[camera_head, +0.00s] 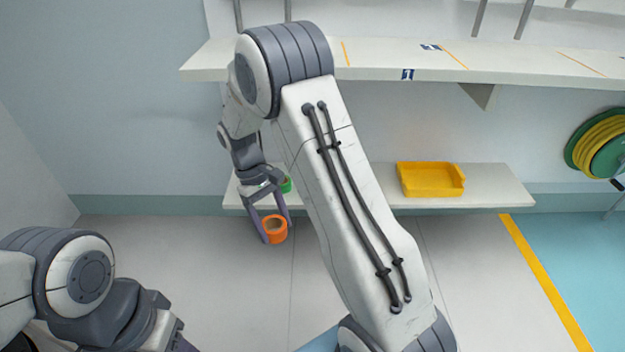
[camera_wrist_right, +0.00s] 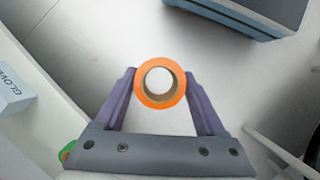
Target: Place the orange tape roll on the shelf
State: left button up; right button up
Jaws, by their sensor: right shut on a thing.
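The orange tape roll (camera_head: 274,236) is between the fingers of my right gripper (camera_head: 276,229). In the right wrist view the orange roll (camera_wrist_right: 160,102) shows its brown core, with both fingers of the gripper (camera_wrist_right: 160,88) touching its sides. My right gripper is shut on it and holds it in the air, lower in the head picture than the front edge of the lower shelf (camera_head: 385,203). A wide upper shelf (camera_head: 380,62) with blue labels runs above. My left arm is at the lower left of the head view; its fingers are out of the picture.
A yellow bin (camera_head: 430,179) and a green roll (camera_head: 286,185), partly hidden by my gripper, are on the lower shelf. A green reel with yellow hose (camera_head: 600,143) hangs at the right. A glove box (camera_wrist_right: 14,92) shows in the wrist view. The lower shelf's right end is bare.

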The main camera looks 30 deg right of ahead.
aim_at(397, 53)
jog(key=u, duration=1.6)
jog(key=k, duration=1)
jog(key=z, duration=1.5)
jog(key=i, duration=0.5)
jog(key=z, duration=0.1)
